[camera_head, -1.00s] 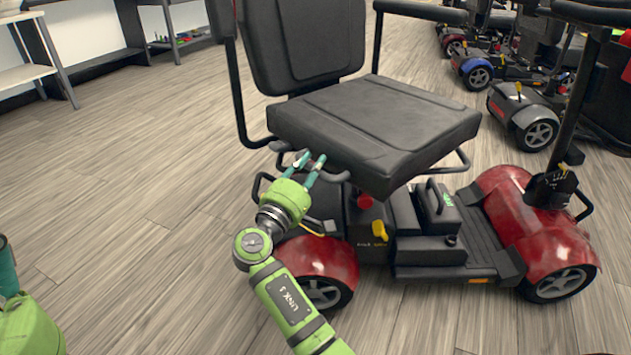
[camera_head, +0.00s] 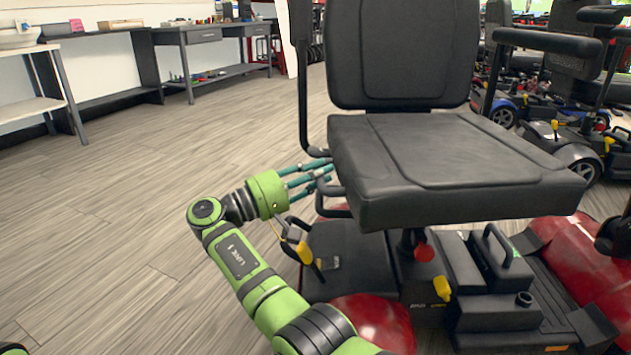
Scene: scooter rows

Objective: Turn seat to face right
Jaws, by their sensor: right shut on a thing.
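The black padded seat (camera_head: 440,155) is on a red scooter (camera_head: 375,315). Its backrest (camera_head: 405,55) stands at the far side, and its cushion front points towards me and somewhat to the right. My right gripper (camera_head: 322,172) is at the cushion's left side, its teal fingers shut on the dark side bar (camera_head: 335,208) of the seat. The exact contact is partly hidden by the fingers. My left gripper is not in view; only a sliver of green shows at the lower left corner.
A yellow-tipped lever (camera_head: 304,252) and a yellow knob (camera_head: 442,288) sit below the seat. Other scooters (camera_head: 575,150) stand at the back right. Workbenches (camera_head: 195,35) line the back wall. The floor at left (camera_head: 120,210) is clear.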

